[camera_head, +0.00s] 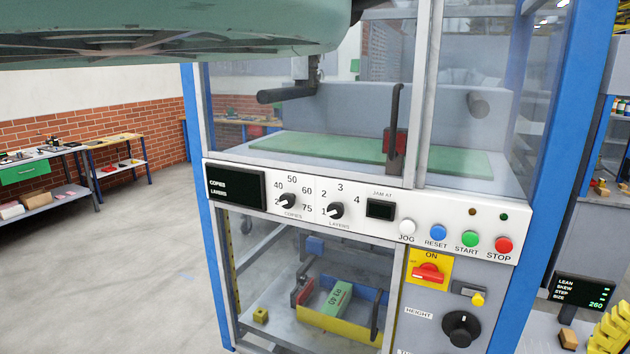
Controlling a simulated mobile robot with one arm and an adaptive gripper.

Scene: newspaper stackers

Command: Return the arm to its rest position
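My gripper is not in view, and I see no fingertips in the head view. A large pale green shape with a dark ribbed underside (170,35) fills the top left, close to the camera. I cannot tell for sure whether it is part of my arm. It hides the upper left of the newspaper stacker, whose white control panel (360,229) faces me. The panel has a copies knob (290,201), a layers knob (335,210) and a row of coloured buttons. The red switch (428,273) sits below them.
A blue frame post (556,130) stands at the stacker's right. A dark horizontal bar (286,95) shows near its upper window. Inside the lower bay is a green block (338,298). Workbenches (110,155) stand by the brick wall at left. Open floor (130,270) lies left of the stacker.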

